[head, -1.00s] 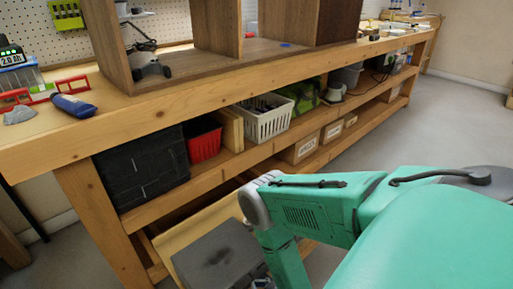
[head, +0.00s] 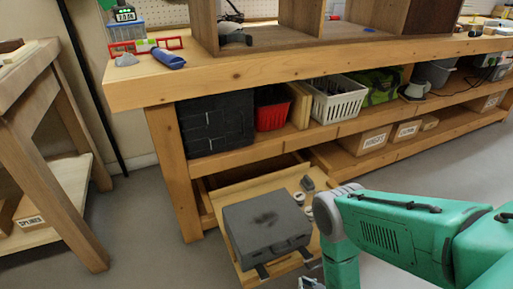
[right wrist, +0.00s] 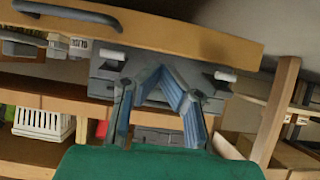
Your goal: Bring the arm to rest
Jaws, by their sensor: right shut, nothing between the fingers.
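My right arm, teal with a grey joint, comes in from the right in the head view. Its gripper (head: 312,283) shows only in part at the bottom edge, beside the open drawer. In the right wrist view the two blue ribbed fingers (right wrist: 163,72) meet at their tips, shut and empty. Behind them is a grey case (right wrist: 108,72). In the head view this case (head: 265,228) lies in the pulled-out wooden drawer (head: 228,190) under the bench. I cannot tell whether the fingers touch the drawer. My left gripper is out of view.
The wooden bench (head: 260,72) carries a cabinet, a blue bottle (head: 168,58) and red frames. Its shelf holds a black box (head: 215,122), a red bin (head: 271,110) and a white basket (head: 336,100). Another wooden table (head: 45,150) stands at left. Grey floor between them is free.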

